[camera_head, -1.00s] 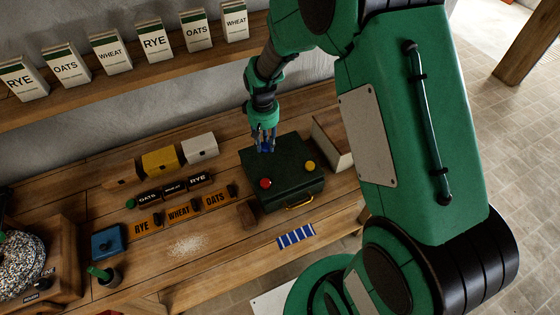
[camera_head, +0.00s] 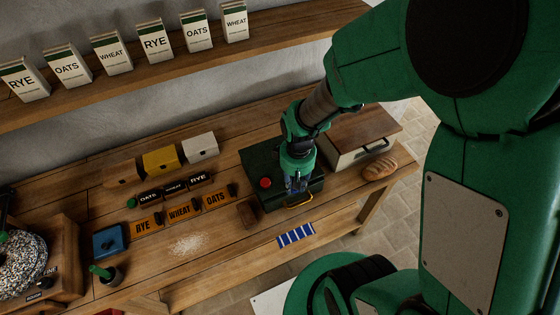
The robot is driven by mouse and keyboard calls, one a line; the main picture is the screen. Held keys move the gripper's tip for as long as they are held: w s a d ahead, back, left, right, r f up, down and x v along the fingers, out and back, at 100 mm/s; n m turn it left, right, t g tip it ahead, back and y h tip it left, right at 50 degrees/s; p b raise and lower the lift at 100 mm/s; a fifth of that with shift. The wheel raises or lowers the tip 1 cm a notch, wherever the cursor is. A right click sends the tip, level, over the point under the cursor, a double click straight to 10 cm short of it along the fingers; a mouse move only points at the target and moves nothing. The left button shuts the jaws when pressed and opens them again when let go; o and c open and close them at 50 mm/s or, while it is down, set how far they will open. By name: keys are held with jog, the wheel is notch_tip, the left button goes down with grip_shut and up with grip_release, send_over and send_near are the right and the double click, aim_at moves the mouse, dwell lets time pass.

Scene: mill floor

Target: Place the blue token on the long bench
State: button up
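My gripper (camera_head: 297,190) is above the front right of a dark green case (camera_head: 258,160), pointing down. Its fingers look closed around something blue, which I take for the blue token; the fingers and the small size hide most of it. The back left of the case lid, where blue showed earlier, is now bare. A red token (camera_head: 265,182) sits on the lid. The long bench (camera_head: 225,258) is the wooden worktop under the case, running across the view. Whether the gripper touches the case is unclear.
A blue-and-white striped cloth (camera_head: 296,235) lies at the bench's front edge. A small brown block (camera_head: 248,214) and labelled orange blocks (camera_head: 180,213) are left of the case. A wooden bin (camera_head: 350,155) and a loaf (camera_head: 380,168) are right. Spilled grain (camera_head: 186,244) lies front left.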

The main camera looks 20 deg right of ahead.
dwell(0.4)
send_over(280, 169)
jog(key=w+d, duration=0.1)
jog(key=w, duration=0.2)
jog(key=shift+s+d+f, duration=0.2)
jog(key=shift+s+f, duration=0.05)
jog(key=shift+f, duration=0.45)
jog(key=shift+w, duration=0.45)
jog(key=shift+f+b, duration=0.4)
jog(key=shift+f, duration=1.4)
jog(key=shift+f, duration=0.15)
jog(key=o, duration=0.8)
